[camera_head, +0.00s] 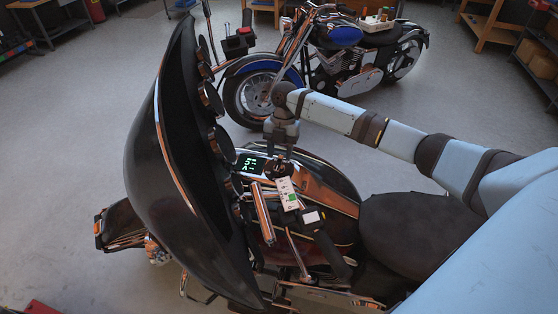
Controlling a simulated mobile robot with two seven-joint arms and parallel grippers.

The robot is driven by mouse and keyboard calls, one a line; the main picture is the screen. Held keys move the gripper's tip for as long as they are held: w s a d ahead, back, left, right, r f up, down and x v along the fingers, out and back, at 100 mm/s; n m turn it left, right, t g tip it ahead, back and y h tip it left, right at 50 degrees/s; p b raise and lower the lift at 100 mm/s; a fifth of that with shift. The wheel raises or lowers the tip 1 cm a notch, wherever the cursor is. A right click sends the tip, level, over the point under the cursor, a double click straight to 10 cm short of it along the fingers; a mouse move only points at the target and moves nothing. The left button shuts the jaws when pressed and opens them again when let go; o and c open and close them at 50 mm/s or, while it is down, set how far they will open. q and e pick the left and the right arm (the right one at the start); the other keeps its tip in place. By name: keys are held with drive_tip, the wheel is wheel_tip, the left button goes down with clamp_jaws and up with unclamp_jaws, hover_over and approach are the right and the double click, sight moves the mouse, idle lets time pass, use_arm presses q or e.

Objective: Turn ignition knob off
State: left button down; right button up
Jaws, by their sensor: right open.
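A black motorcycle with a large fairing (165,150) fills the middle of the view. A small lit display (250,163) with green characters sits on its console. My right gripper (279,151) points down over the console, just right of the display. It is open, with its fingertips at or very near a small dark knob (281,168) on the console. The gripper partly hides the knob, and I cannot tell whether they touch or which way the knob is turned. My left gripper is out of view.
The black handlebar grip (331,255) and seat (410,225) are close below my right arm. A blue motorcycle (340,60) stands behind. Workbenches (490,35) line the back; the grey floor between is open.

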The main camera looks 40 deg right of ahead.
drive_tip(key=b+v, duration=0.1)
drive_tip(key=v, duration=0.9)
drive_tip(key=shift+r, duration=0.35)
